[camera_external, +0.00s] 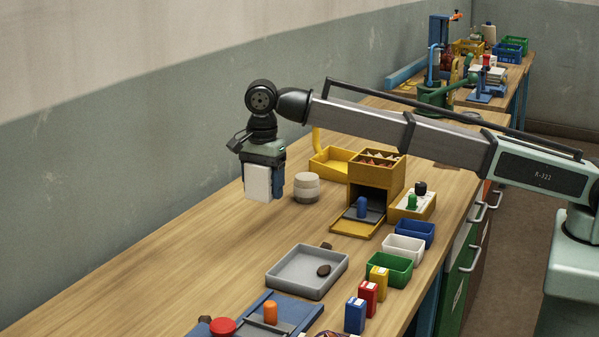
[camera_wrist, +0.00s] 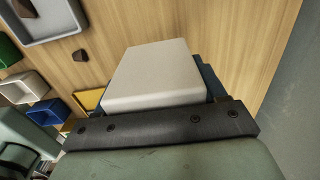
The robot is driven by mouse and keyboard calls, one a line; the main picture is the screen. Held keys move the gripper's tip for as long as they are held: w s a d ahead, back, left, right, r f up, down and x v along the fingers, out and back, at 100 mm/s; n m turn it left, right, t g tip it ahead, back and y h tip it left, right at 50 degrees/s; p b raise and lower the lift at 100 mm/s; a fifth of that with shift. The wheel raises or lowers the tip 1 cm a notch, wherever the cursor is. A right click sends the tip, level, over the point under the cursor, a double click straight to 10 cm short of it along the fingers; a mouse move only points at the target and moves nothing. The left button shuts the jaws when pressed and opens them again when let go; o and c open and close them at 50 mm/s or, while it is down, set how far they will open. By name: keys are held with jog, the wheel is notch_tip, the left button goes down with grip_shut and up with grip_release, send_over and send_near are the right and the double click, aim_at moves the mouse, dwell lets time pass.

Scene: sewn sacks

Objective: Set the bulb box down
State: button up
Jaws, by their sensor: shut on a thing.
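The bulb box appears to be the plain white box (camera_external: 257,183) at the back left of the bench. My gripper (camera_external: 268,176) points down and is shut on it, with a blue finger along its right side. The box hangs upright below the gripper, seemingly above the wooden bench top (camera_external: 190,260); the exact gap cannot be told. In the wrist view the white box (camera_wrist: 152,72) fills the middle, just beyond the dark gripper bar, with wood behind it.
A round white-and-grey pot (camera_external: 306,188) stands just right of the box. A yellow dispenser (camera_external: 375,185), grey tray (camera_external: 300,283), green bin (camera_external: 389,271), white bin (camera_external: 403,250) and blue bin (camera_external: 415,235) stand right and in front. Bench to the left is clear; the wall runs behind.

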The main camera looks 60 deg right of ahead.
aim_at(265, 234)
jog(key=shift+f, duration=4.75)
jog(key=shift+f, duration=0.1)
jog(key=o, duration=1.1)
notch_tip(265, 234, up, 12)
jog(key=shift+r, duration=0.1)
jog(key=shift+o, duration=0.3)
